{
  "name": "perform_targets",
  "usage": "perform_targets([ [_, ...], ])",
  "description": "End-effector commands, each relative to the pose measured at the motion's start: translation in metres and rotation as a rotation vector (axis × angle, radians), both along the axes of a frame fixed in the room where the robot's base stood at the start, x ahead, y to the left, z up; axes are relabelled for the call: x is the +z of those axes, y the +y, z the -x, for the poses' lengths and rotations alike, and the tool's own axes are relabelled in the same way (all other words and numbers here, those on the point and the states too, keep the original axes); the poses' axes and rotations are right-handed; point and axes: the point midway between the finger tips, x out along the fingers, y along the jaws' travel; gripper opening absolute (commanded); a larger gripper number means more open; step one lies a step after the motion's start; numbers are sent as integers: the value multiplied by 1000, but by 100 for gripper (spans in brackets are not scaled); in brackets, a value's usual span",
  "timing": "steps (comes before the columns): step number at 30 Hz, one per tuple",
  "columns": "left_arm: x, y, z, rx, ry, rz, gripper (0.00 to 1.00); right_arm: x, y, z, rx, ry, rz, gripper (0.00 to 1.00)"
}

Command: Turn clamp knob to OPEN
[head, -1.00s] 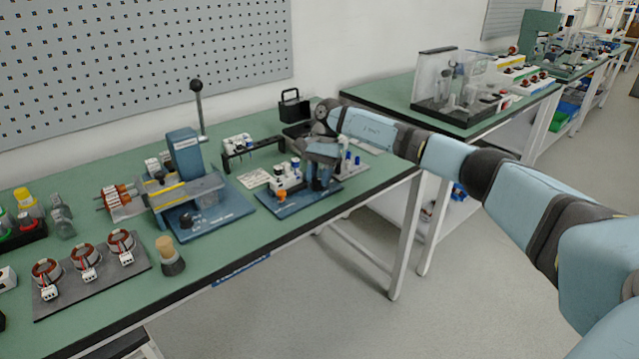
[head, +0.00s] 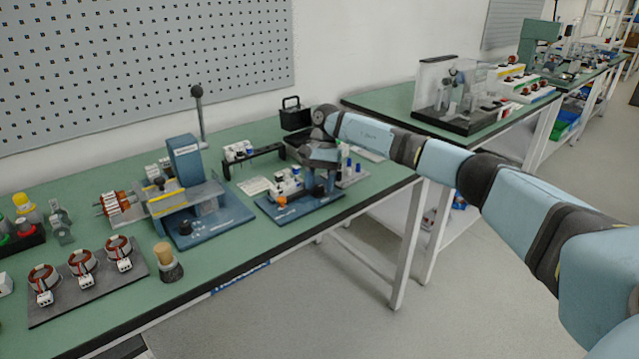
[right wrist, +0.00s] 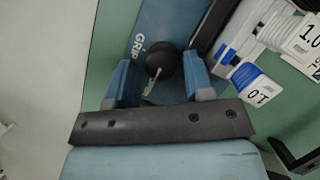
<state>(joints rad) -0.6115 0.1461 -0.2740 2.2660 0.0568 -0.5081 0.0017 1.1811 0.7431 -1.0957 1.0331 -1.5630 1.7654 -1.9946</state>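The clamp knob (right wrist: 162,62) is round and black with a white pointer line. It sits on a blue plate (right wrist: 150,22) in the right wrist view. White lettering "GRIP" is at its upper left. The pointer slants toward the lower left, near partly hidden lettering below the knob. My right gripper (right wrist: 158,72) has one finger on each side of the knob, and narrow gaps seem to show, so it looks open around it. In the head view my right gripper (head: 319,180) points down over the blue fixture (head: 300,207) and hides the knob. My left gripper is out of view.
White parts with blue bands (right wrist: 245,75) lie close to the right finger. A blue lever press (head: 186,165) stands to the left on the green table (head: 240,257). A black-handled box (head: 294,116) and a dark rack (head: 254,160) are behind the fixture.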

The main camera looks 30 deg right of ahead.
Motion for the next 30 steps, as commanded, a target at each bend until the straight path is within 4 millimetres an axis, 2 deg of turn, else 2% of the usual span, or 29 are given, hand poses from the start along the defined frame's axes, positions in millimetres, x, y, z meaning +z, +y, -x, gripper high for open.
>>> perform_targets([
  [10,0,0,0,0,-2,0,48,-1,3,0,4,0,-3,57],
  [16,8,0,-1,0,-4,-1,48,1,3,1,-54,1,-3,57],
  [20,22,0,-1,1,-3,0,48,3,2,2,-184,2,-4,57],
  [30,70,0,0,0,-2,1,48,6,0,6,-667,1,-3,57],
])
